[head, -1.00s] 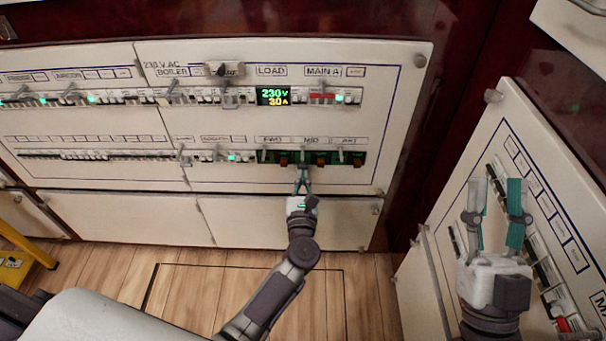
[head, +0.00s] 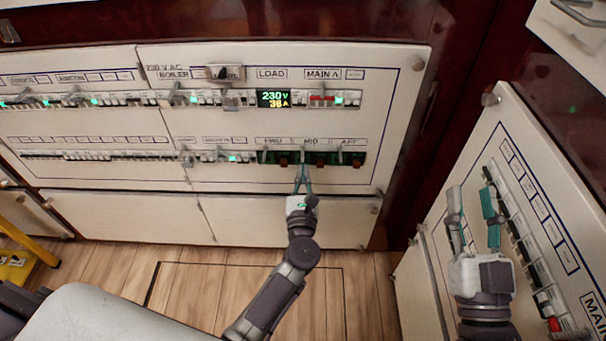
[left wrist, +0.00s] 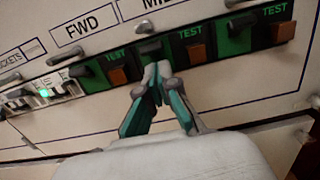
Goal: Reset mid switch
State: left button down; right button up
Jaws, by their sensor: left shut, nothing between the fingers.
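The MID switch (left wrist: 150,48) is a dark lever on a green module in the lower breaker row, with an orange TEST button (left wrist: 196,54) to its right. My left gripper (left wrist: 157,70) is shut and empty, its tips at the lower edge of the MID module just below the lever; whether they touch cannot be told.
The FWD switch (left wrist: 82,70) and the AFT switch (left wrist: 240,24) flank the MID switch closely. A lit display (head: 273,98) sits in the upper row. An angled breaker panel (head: 545,210) stands at the right, near my right gripper.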

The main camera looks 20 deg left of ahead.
pick_arm(q)
jog(key=v, duration=1.2)
